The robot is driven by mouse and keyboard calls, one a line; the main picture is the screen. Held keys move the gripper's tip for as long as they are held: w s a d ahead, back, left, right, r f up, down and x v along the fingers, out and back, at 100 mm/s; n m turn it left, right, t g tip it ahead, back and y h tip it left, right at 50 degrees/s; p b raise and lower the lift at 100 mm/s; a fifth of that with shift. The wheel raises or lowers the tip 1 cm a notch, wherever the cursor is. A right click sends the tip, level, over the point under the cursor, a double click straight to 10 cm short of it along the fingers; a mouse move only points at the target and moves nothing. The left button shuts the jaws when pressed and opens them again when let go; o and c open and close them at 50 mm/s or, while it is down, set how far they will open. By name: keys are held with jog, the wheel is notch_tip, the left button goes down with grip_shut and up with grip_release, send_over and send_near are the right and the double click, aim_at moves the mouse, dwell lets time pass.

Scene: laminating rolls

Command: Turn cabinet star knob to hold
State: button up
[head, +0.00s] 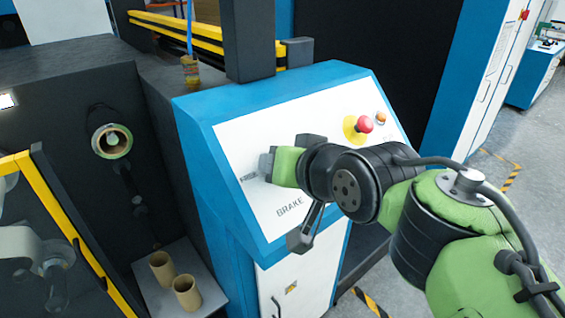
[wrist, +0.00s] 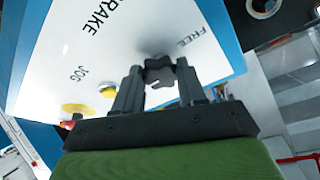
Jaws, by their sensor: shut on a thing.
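The star knob (wrist: 160,73) is dark and lobed, on the white sloped panel (head: 235,135) of the blue cabinet. In the wrist view it sits between the two dark fingers of my gripper (wrist: 160,88), which is shut on it. In the head view my gripper (head: 266,163) is at the panel's left part, and the knob is mostly hidden behind it. The label FREE (wrist: 190,37) is close to the knob. The label BRAKE (head: 290,206) is lower on the panel, and JOG (wrist: 78,74) shows in the wrist view. No HOLD label is readable.
A red emergency button (head: 365,124) on a yellow plate and a small orange button (head: 381,118) are at the panel's upper right. Two cardboard tubes (head: 186,292) stand on a shelf at lower left. A yellow guard frame (head: 75,240) is at far left.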

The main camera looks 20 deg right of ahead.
dwell(0.4)
jog(key=o, duration=1.1)
jog(key=shift+c, duration=0.2)
jog(key=p+v, duration=0.3)
jog(key=v, duration=1.2)
jog(key=shift+s, duration=0.4)
jog(key=shift+r, duration=0.1)
